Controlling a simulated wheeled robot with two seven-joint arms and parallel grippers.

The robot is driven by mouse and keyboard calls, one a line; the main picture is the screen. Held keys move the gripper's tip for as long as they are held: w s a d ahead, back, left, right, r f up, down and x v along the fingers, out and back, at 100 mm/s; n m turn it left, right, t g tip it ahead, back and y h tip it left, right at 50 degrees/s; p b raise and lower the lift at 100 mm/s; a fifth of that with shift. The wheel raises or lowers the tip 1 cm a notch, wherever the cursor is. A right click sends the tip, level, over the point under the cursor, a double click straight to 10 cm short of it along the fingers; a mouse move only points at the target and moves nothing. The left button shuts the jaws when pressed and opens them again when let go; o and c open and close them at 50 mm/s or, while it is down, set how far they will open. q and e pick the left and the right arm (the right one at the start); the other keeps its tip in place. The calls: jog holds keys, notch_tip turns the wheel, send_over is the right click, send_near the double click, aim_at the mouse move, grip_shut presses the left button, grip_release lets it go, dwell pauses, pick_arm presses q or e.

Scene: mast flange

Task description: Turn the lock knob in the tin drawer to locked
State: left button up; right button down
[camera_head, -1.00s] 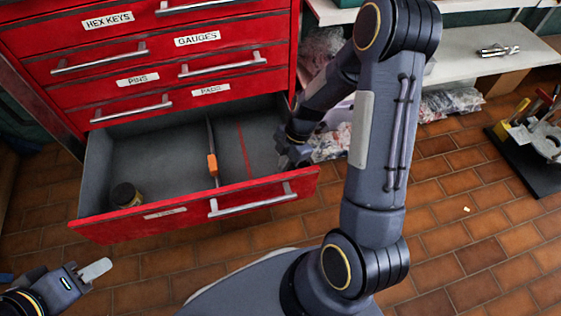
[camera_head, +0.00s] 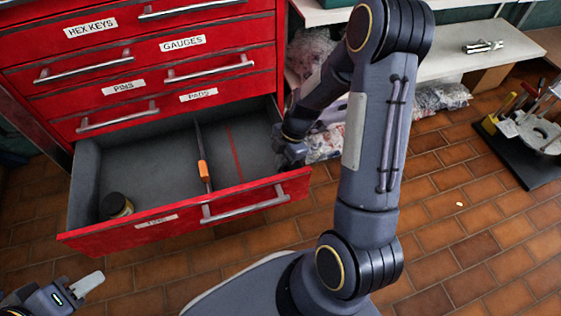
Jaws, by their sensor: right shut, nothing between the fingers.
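The open tin drawer (camera_head: 82,190) is grey inside with a red front. An orange knob-like piece (camera_head: 203,170) sits on the thin divider (camera_head: 198,140) in its middle; I take it for the lock knob. Its lock setting is too small to read. A dark tin with a yellowish band (camera_head: 116,205) stands in the front left of the drawer. My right gripper (camera_head: 291,160) is shut and empty at the drawer's right side, apart from the orange piece and partly hidden by its dark wrist. My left gripper (camera_head: 88,285) is at the lower left, outside the drawer; its jaw opening is unclear.
Closed red drawers (camera_head: 150,70) with bar handles rise above the open drawer. A red line (camera_head: 235,150) marks the drawer floor. A white shelf (camera_head: 455,50) with a metal part stands at the right. A black base with tools (camera_head: 525,160) is on the tiled floor (camera_head: 440,235).

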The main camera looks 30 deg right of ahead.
jog(key=shift+w+d+m+t+b, duration=0.15)
jog(key=shift+m+b, duration=0.1)
jog(key=shift+m, duration=0.2)
jog(key=shift+s+d+m+t+b, duration=0.1)
jog(key=shift+m+t+b, duration=0.1)
jog(key=shift+m, duration=0.25)
jog(key=shift+w+d+f+m+t+b, duration=0.1)
jog(key=shift+d+m+t+b, duration=0.15)
jog(key=shift+m, duration=0.35)
jog(key=shift+w+m+t+b, duration=0.1)
jog(key=shift+m+b, duration=0.2)
jog(key=shift+m, duration=0.3)
jog(key=shift+d, duration=0.15)
jog(key=shift+d+b, duration=0.15)
jog(key=shift+b, duration=0.3)
